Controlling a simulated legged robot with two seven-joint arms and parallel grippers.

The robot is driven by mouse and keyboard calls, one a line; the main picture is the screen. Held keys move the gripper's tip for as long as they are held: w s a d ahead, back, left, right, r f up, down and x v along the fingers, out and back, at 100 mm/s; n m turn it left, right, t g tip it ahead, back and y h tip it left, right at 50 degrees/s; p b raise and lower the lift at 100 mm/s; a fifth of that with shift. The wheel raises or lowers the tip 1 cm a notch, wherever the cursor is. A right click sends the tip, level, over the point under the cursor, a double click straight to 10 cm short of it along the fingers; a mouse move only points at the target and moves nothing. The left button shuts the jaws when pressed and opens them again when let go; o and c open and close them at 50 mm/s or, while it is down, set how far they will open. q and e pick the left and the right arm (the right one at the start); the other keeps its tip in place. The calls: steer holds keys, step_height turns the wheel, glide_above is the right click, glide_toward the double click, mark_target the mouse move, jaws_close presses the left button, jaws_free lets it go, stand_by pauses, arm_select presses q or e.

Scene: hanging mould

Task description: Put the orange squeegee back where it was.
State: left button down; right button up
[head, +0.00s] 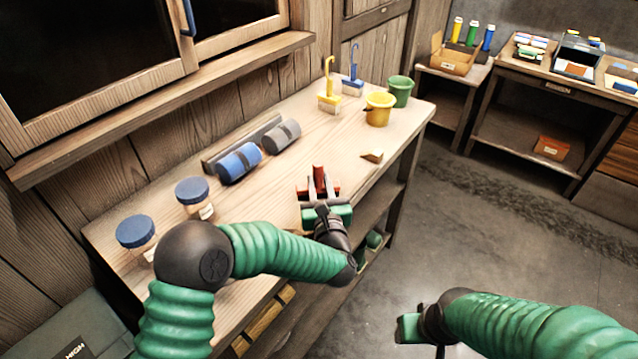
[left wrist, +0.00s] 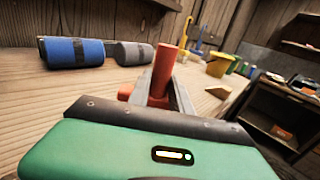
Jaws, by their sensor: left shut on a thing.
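The orange squeegee (head: 319,172) is red-orange, with an upright round handle and a crosspiece low down. It is at my left gripper (head: 319,188), over the front part of the wooden bench (head: 240,185). The gripper is shut on it. In the left wrist view the squeegee's handle (left wrist: 163,72) stands up between the grey fingers, leaning slightly. Its lower part is mostly hidden by the gripper, so I cannot tell whether it touches the bench. My right gripper (head: 412,328) is low at the bottom of the head view, off the bench, and its fingers do not show clearly.
A blue roller (head: 239,162) and a grey roller (head: 282,135) lie behind. A yellow hooked tool (head: 329,90) and a blue one (head: 352,80) stand near a yellow bucket (head: 379,110) and green bucket (head: 400,91). A small wedge (head: 372,155) and two blue-lidded jars (head: 136,233) sit nearby.

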arm_select(q)
steer(key=shift+s, duration=0.1)
steer(key=c, duration=1.2)
jaws_free()
steer(key=shift+o, duration=0.2)
steer(key=shift+r, duration=0.25)
steer(key=s+d, duration=0.1)
steer(key=s, duration=1)
steer(key=shift+s+d+f+b, duration=0.15)
steer(key=shift+s+d+b, duration=0.15)
steer(key=shift+s+d, duration=0.1)
